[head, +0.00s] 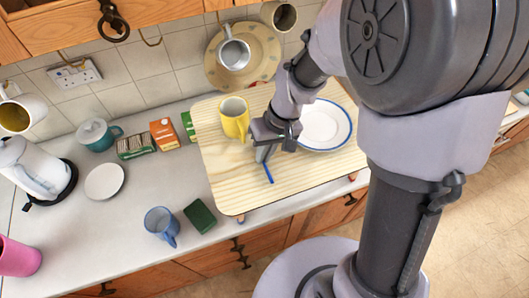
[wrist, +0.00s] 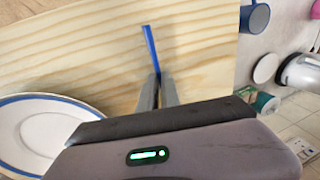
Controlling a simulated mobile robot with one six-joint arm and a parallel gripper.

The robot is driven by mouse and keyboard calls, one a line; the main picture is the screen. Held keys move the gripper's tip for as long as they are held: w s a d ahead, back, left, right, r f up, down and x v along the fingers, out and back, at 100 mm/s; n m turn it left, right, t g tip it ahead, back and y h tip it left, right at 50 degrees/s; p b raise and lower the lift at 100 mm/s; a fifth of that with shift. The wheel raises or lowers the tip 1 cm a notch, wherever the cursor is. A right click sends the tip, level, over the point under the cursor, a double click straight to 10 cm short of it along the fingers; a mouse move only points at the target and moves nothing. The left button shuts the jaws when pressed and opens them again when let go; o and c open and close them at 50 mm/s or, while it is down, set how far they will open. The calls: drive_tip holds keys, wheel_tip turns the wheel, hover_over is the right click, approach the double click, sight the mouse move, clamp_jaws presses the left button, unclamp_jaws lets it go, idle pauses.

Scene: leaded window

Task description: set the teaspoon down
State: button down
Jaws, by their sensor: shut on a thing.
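My gripper (head: 263,154) is shut on the teaspoon, whose blue handle (head: 268,173) sticks out past the fingertips. In the wrist view the fingers (wrist: 158,92) close around it, and the blue handle (wrist: 150,48) points away over the wood. The rest of the teaspoon is hidden by the fingers. The teaspoon is over the pale wooden board (head: 232,188); I cannot tell whether it touches the board. A yellow mug (head: 235,117) stands to the left of my gripper. A white plate with a blue rim (head: 325,124) lies to its right.
The board's front part is bare.

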drive_tip(key=shift+s+d+f+b, duration=0.15)
drive_tip(key=shift+s+f+b, duration=0.25)
drive_tip(key=shift+f, duration=0.35)
drive_tip(key=c, duration=1.6)
unclamp_jaws()
drive_tip(key=shift+s, duration=0.1)
drive_tip(key=shift+o, duration=0.2)
drive_tip(key=r+p, duration=0.1)
drive_tip(key=w+r+p, duration=0.1)
drive_tip(key=r, duration=0.3)
drive_tip(key=shift+w+d+r+p, duration=0.15)
drive_tip(key=shift+w+d+p, duration=0.15)
drive_tip(key=shift+p, duration=0.1)
drive_tip(key=p+v, duration=0.2)
drive_tip(key=v, duration=0.7)
drive_tip(key=s+d+r+m+t+h, duration=0.1)
drive_tip(key=s+d+r+m+t, duration=0.15)
drive_tip(key=s+r+m, duration=0.35)
drive_tip(key=s+d+r+m+t, duration=0.1)
drive_tip(key=s+r+t, duration=0.2)
drive_tip(key=s, duration=0.5)
wheel_tip(320, 180, down, 21)
drive_tip(key=b, duration=2.2)
drive_tip(key=shift+w, duration=0.4)
